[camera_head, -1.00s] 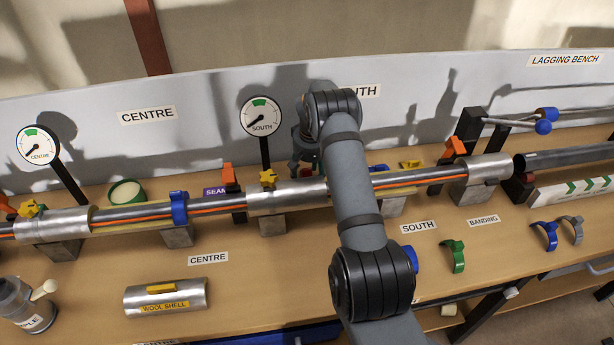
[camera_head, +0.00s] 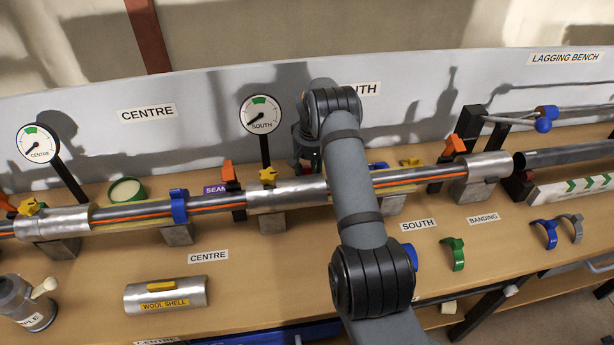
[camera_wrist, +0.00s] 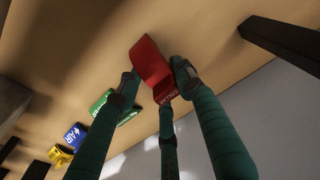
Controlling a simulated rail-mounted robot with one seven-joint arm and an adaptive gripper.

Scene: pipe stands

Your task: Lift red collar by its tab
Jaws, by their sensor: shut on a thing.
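A third teal part of my gripper shows below the tab.
Green (camera_wrist: 108,106), blue (camera_wrist: 75,136) and yellow (camera_wrist: 60,156) pieces lie near the collar in the wrist view. The insulated pipe (camera_head: 220,202) runs across the bench in front of the gripper. The south gauge (camera_head: 261,115) and backboard stand behind.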

